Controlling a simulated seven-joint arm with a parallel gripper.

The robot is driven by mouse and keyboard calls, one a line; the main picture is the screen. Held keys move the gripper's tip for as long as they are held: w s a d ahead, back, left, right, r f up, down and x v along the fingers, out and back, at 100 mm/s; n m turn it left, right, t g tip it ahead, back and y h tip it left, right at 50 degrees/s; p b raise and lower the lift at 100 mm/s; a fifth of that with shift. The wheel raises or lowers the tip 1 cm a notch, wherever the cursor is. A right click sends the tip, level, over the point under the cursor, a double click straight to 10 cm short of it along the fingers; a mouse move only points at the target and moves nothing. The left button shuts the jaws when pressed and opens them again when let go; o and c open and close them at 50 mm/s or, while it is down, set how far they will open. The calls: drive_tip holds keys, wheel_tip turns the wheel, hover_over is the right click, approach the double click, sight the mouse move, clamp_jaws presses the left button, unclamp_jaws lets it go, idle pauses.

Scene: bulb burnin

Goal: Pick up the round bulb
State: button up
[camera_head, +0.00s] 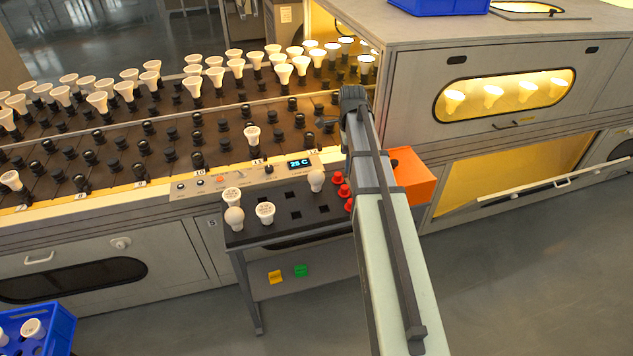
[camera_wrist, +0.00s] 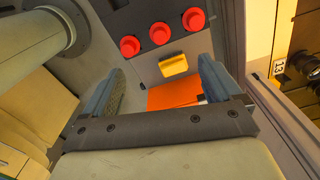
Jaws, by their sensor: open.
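One round bulb (camera_head: 234,217), with a pale globe, stands at the left front of the dark small table. Another round-headed bulb (camera_head: 316,180) stands near its back right. Flared bulbs (camera_head: 265,210) stand beside the left one. My gripper (camera_wrist: 162,80) is open in the wrist view, its two fingers apart with nothing held between them. An orange surface shows beyond the fingers. No bulb shows in the wrist view.
Red caps (camera_head: 341,190) and an orange box (camera_head: 412,175) are at the small table's right end. The socket rack (camera_head: 150,150) with several flared bulbs lies behind. A grey cabinet (camera_head: 520,60) stands at the right. A blue crate (camera_head: 45,325) with bulbs is at lower left.

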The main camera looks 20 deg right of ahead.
drive_tip(key=n, duration=0.2)
approach(316, 172)
drive_tip(key=s+d, duration=0.2)
drive_tip(key=s, duration=0.1)
drive_tip(key=shift+w+a+f+n+t+y, duration=0.2)
drive_tip(key=shift+w+a+n, duration=0.15)
drive_tip(key=shift+n, duration=0.2)
drive_tip(key=shift+w+a+f+n+t+y, duration=0.1)
drive_tip(key=shift+w+a+n+t, duration=0.15)
drive_tip(key=shift+n, duration=0.3)
drive_tip(key=n, duration=0.3)
drive_tip(key=shift+w+t, duration=0.25)
drive_tip(key=shift+w, duration=0.15)
drive_tip(key=shift+f+n, duration=0.4)
drive_tip(key=shift+f, duration=0.05)
drive_tip(key=f, duration=0.5)
drive_tip(key=w+f, duration=0.1)
drive_tip(key=f, duration=0.1)
drive_tip(key=shift+a+f, duration=0.25)
drive_tip(key=shift+a, duration=0.05)
drive_tip(key=shift+a+f, duration=0.15)
drive_tip(key=shift+f, duration=1.2)
drive_tip(key=shift+a+f, duration=0.15)
drive_tip(key=shift+f, duration=1.2)
drive_tip(key=shift+c, duration=0.2)
drive_tip(key=c, duration=1)
